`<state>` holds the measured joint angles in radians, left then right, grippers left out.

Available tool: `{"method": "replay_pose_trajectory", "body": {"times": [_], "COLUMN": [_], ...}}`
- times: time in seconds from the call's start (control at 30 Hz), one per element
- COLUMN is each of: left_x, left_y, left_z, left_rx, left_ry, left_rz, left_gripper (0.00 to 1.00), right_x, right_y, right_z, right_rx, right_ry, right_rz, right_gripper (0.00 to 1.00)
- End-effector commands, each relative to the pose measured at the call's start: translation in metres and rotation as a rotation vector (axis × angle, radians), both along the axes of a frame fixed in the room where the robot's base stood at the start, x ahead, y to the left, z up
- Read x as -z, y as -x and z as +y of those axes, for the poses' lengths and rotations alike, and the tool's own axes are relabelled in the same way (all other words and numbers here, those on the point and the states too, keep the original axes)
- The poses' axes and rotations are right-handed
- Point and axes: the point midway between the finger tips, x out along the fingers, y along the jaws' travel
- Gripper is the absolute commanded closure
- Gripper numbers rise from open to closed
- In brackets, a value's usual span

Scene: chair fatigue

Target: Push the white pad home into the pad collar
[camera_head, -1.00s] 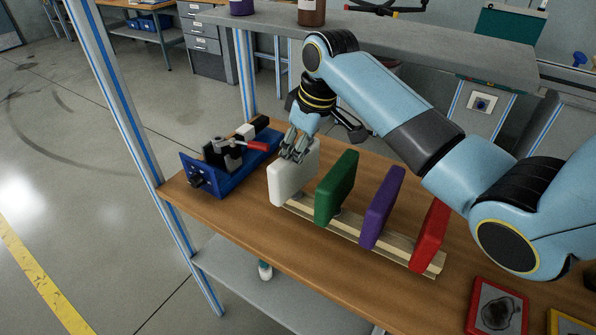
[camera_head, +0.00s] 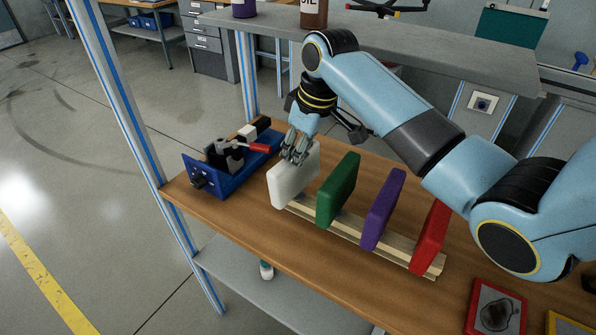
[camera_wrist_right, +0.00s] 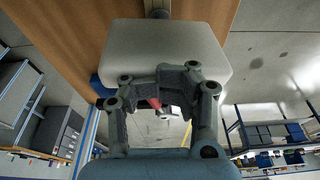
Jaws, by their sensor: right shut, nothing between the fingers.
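The white pad (camera_head: 290,188) stands upright at the left end of a light wooden rail (camera_head: 352,235) on the bench. My right gripper (camera_head: 294,157) is shut and empty, with its fingertips at the pad's upper edge; I cannot tell whether they press on it. In the right wrist view the pad (camera_wrist_right: 165,42) fills the upper middle, just beyond the shut fingers (camera_wrist_right: 178,78). I cannot make out the pad collar with certainty; the pad's lower end is partly hidden. My left gripper is not in view.
Green (camera_head: 338,190), purple (camera_head: 383,209) and red (camera_head: 430,238) pads stand along the same rail. A blue fixture (camera_head: 238,175) with a red-handled clamp (camera_head: 256,147) sits to the left. A red-framed tray (camera_head: 497,308) lies at the front right.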

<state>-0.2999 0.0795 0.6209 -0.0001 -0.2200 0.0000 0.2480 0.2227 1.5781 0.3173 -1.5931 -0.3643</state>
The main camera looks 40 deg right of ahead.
Motion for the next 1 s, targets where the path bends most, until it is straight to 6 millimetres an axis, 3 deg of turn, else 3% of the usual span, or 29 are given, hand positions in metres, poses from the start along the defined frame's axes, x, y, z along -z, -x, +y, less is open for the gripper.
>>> {"method": "replay_pose_trajectory", "body": {"times": [0.6, 1.0], "left_x": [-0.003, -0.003], "left_y": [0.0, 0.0], "left_z": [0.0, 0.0], "left_rx": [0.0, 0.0], "left_ry": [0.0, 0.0], "left_rz": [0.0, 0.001], "left_gripper": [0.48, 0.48], "right_x": [-0.023, -0.027], "right_y": [0.001, 0.0], "right_z": [0.0, -0.001], "right_rx": [0.0, 0.0], "right_ry": [0.001, 0.002], "right_rz": [0.002, 0.0], "right_gripper": [1.0, 1.0]}}
